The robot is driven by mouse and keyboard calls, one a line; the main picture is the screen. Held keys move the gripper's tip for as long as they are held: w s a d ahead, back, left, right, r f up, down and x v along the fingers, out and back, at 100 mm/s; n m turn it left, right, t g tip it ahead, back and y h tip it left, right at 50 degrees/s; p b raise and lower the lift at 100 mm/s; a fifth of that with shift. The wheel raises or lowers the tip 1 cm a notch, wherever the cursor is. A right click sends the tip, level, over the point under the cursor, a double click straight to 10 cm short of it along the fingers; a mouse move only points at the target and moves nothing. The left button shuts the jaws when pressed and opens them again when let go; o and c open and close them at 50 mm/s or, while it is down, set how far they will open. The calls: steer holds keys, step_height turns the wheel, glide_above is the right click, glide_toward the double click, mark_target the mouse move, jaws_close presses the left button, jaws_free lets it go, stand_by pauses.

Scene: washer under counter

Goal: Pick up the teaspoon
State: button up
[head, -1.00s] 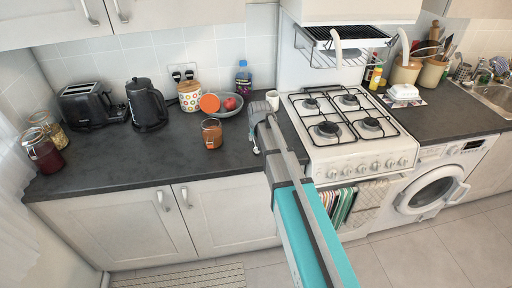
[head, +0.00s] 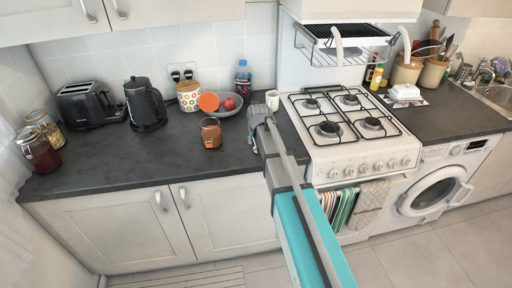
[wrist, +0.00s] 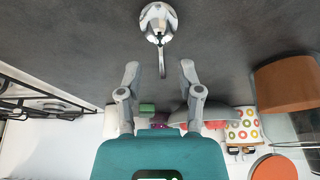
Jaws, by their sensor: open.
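The teaspoon (wrist: 158,22) is shiny metal and lies on the dark countertop in the wrist view, at top centre. Its bowl is toward the top and its thin handle points down toward my gripper (wrist: 160,72). My gripper is open and empty, with one finger on each side of the line of the handle. The handle's tip appears around the gap between the fingertips; I cannot tell how high the fingers are above it. In the head view, my gripper (head: 256,146) is over the counter left of the stove, and I cannot make out the teaspoon there.
A jar with brown contents (head: 211,133) stands left of my gripper. Behind are a grey bowl (head: 232,110) with a red fruit, a dotted canister (head: 189,96) and a white cup (head: 272,99). The gas stove (head: 350,125) is close on the right. The counter's front left is clear.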

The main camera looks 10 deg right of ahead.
steer(key=shift+b+x, duration=0.65)
steer(key=shift+x, duration=0.35)
jaws_close()
